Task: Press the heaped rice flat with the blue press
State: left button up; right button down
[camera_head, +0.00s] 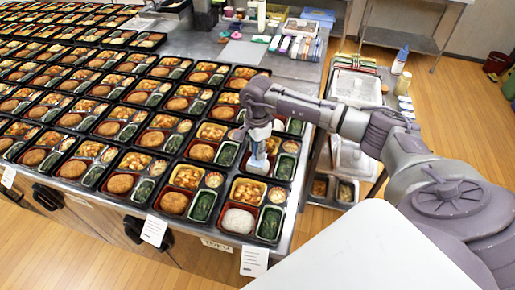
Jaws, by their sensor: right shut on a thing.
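The rice (238,221) is a white mound in the front-left compartment of the black bento tray (225,236) at the table's near corner. My right gripper (257,134) points down above the trays behind it and is shut on the blue press (258,158). The press hangs below the fingers, pale blue and whitish, and is above and slightly right of the rice in the picture, apart from it. Its lower end overlaps the tray behind, so its exact height is hard to tell. My left gripper is not in view.
Rows of filled bento trays (121,184) cover the steel table to the left and back. Bottles and boxes (300,28) stand at the far end. A cart (355,88) with containers stands to the right. White labels (254,262) hang on the near table edge.

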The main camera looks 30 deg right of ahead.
jog(key=shift+s+f+b, duration=0.1)
jog(key=shift+f+b, duration=0.85)
jog(key=shift+b, duration=1.05)
dwell(4.8)
jog(key=shift+r+p, duration=0.6)
jog(key=shift+r, duration=0.35)
jog(key=shift+r+p, duration=1.65)
jog(key=shift+r, duration=1.45)
